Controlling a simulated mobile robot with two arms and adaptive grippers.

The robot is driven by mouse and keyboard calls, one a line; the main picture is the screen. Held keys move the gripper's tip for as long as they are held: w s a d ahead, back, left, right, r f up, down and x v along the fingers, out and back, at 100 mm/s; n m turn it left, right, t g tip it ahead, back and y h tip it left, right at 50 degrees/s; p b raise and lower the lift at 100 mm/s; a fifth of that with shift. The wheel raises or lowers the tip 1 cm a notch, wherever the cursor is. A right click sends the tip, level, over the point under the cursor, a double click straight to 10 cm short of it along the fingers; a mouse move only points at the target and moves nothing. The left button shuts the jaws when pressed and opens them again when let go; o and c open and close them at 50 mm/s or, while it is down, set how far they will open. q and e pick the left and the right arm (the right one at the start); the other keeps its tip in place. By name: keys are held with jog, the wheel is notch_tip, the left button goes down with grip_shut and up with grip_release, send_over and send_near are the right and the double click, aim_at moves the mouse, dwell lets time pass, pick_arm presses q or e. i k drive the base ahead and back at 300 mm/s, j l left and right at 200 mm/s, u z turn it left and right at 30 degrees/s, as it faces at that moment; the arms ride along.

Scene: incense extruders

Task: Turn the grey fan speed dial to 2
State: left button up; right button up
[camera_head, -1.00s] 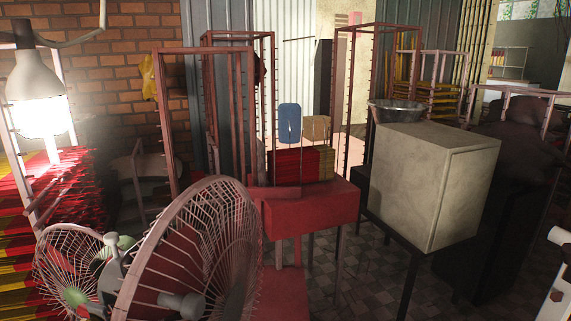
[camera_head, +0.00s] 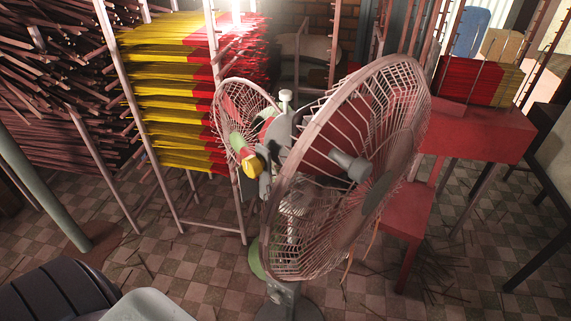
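A large standing fan (camera_head: 385,160) with a pinkish wire cage fills the middle of the head view. Its grey stand (camera_head: 283,293) shows at the bottom of the picture, with a small detail on it that may be the dial. I cannot make out the grey fan speed dial or its setting. A second, smaller fan (camera_head: 238,139) with a green hub stands behind it to the left, partly hidden by the large cage.
Racks of yellow and red incense sticks (camera_head: 175,90) stand behind the fans. A red table (camera_head: 478,133) and a red stool or chair (camera_head: 405,213) are at the right. A grey-green pole (camera_head: 40,185) rises at the left. Checkered floor (camera_head: 190,275) is open in front.

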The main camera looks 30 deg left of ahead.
aim_at(276, 297)
jog(key=k+u, duration=0.15)
jog(key=u, duration=0.2)
jog(key=k+j+u, duration=0.1)
jog(key=u, duration=0.25)
jog(key=j+z, duration=0.15)
jog(key=j, duration=1.95)
